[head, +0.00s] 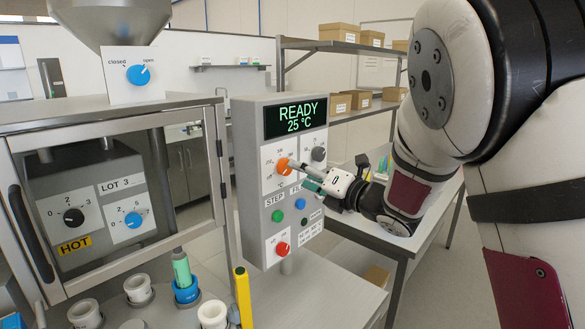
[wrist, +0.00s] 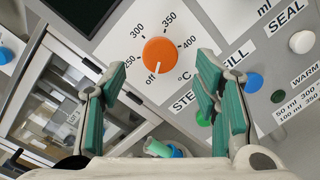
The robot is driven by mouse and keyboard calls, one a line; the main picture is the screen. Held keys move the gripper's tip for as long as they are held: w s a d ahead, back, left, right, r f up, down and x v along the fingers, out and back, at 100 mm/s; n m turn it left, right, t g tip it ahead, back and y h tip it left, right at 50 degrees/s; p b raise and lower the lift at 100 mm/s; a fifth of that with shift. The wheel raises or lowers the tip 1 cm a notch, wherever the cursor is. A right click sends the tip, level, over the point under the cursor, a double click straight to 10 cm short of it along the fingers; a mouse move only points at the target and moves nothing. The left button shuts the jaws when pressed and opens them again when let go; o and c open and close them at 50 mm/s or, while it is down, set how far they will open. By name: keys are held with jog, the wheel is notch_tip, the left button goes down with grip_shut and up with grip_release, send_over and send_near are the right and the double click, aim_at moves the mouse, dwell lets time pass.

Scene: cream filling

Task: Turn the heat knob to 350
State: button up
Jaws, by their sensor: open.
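The orange heat knob (wrist: 161,55) is on the grey control panel, inside a white dial marked off, 250 (partly hidden), 300, 350 and 400 °C. Its white mark points at off. In the head view the knob (head: 282,165) is at the panel's left, below a display (head: 296,116) reading READY 25 °C. My gripper (wrist: 161,68) is open, with its green-padded fingers either side of and below the knob in the wrist view; I see no clear contact. In the head view my gripper (head: 309,173) reaches in from the right, its tips close to the knob.
Below the heat knob are a blue button (head: 300,204), a green button (head: 277,216) and a red knob (head: 283,248). A grey knob (head: 318,154) is at the right. A glass-doored cabinet (head: 130,122) stands left. Cups and a yellow marker (head: 243,298) stand in front.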

aim_at(284, 167)
jog(key=shift+x, duration=2.5)
jog(key=c, duration=1.1)
